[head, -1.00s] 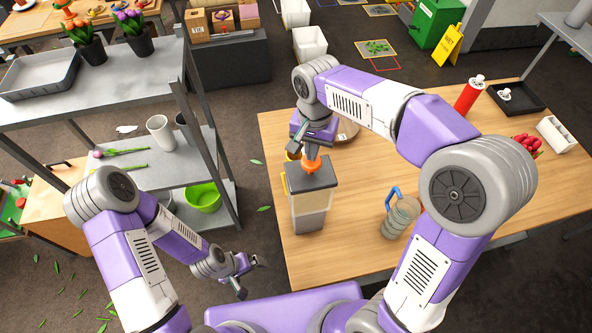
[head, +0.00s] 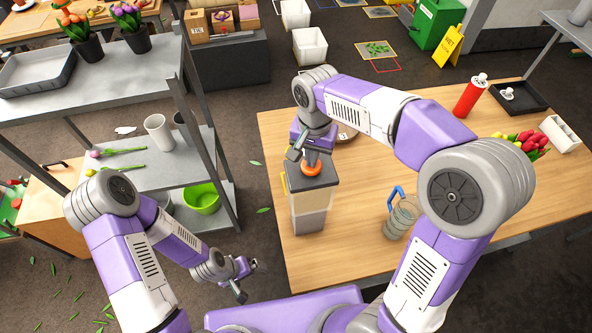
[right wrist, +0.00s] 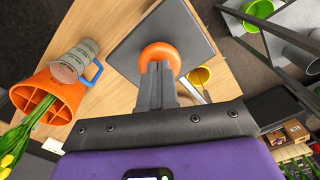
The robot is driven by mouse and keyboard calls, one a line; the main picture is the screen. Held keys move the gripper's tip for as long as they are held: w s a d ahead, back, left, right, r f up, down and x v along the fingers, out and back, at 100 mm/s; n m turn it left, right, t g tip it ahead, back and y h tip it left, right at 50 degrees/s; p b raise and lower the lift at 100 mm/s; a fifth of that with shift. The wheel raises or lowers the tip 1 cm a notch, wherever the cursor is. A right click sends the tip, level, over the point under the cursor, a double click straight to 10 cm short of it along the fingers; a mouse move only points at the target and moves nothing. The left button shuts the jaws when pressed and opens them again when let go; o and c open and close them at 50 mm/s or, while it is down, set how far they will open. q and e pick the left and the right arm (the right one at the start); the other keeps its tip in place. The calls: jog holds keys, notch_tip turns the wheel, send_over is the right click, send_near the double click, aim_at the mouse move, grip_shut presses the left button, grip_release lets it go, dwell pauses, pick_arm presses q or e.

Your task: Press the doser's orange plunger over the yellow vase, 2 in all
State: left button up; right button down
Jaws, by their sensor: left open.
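The doser (head: 309,205) stands upright on the wooden table, with a dark square top and a pale body. Its orange plunger (head: 312,169) sits low against that top; it also shows in the right wrist view (right wrist: 160,54). My right gripper (head: 307,157) is above the doser, its fingertips together and touching the plunger from above. In the right wrist view a yellow vase (right wrist: 199,77) shows beside the doser's top; in the head view my right gripper and the doser mostly hide it. My left gripper (head: 247,279) is open and empty, low, left of the table.
A pitcher with a blue handle (head: 401,217) stands right of the doser. An orange divided vase (right wrist: 42,98) is near it in the right wrist view. A red bottle (head: 469,97) and dark tray (head: 517,97) are at the back right. A grey shelf (head: 165,178) stands left.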

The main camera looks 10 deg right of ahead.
notch_tip(320, 180, up, 8)
jog(key=p, duration=0.6)
jog(key=shift+f+p, duration=0.25)
jog(key=shift+p, duration=0.05)
dwell(0.5)
